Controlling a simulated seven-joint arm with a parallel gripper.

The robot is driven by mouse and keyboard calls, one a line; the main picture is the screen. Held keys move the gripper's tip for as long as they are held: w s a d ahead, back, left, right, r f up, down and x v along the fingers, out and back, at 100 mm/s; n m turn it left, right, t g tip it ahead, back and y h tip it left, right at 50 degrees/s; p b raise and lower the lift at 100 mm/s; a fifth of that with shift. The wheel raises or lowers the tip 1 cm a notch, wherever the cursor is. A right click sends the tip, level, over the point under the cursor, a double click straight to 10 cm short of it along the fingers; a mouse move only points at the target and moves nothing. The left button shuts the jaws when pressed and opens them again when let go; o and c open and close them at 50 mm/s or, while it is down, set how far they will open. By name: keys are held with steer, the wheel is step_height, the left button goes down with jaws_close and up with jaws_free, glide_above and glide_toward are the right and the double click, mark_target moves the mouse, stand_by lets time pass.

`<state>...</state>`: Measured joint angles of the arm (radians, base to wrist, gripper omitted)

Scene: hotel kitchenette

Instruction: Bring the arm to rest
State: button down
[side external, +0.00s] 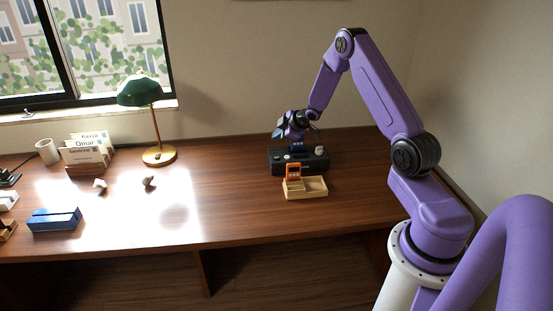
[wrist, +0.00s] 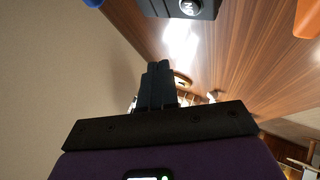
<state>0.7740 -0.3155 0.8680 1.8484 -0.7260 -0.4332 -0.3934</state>
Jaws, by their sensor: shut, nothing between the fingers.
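My gripper (side external: 279,132) is at the back right of the desk, above the black device (side external: 284,166) and close to its top left. Its fingers point left, and I cannot tell from the side external view whether they touch the device. In the wrist view the two dark fingers (wrist: 158,84) are together with nothing between them. My arm is bent, with its elbow high and its forearm sloping down to the left.
A light wooden tray (side external: 315,188) with an orange item (side external: 294,170) stands in front of the device. A green lamp (side external: 139,91), card holder (side external: 87,169), mug (side external: 48,151) and blue box (side external: 54,220) are at left.

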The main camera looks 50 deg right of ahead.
steer(key=s+a+r+n+g, duration=0.15)
steer(key=a+r, duration=0.25)
steer(key=a, duration=0.6)
steer(key=s+a+r+m+g, duration=0.1)
steer(key=s+a+r, duration=0.25)
steer(key=a, duration=0.65)
steer(key=s+a+r+n+g+y, duration=0.15)
steer(key=s+a+r, duration=0.35)
steer(key=s+a, duration=0.6)
steer(key=s+r+n+g, duration=0.1)
steer(key=s+g, duration=0.1)
steer(key=s, duration=1)
steer(key=s+a+r+n+g, duration=0.1)
steer(key=s+r+g, duration=0.1)
steer(key=s, duration=1.1)
steer(key=shift+g+h, duration=0.35)
steer(key=shift+g, duration=0.15)
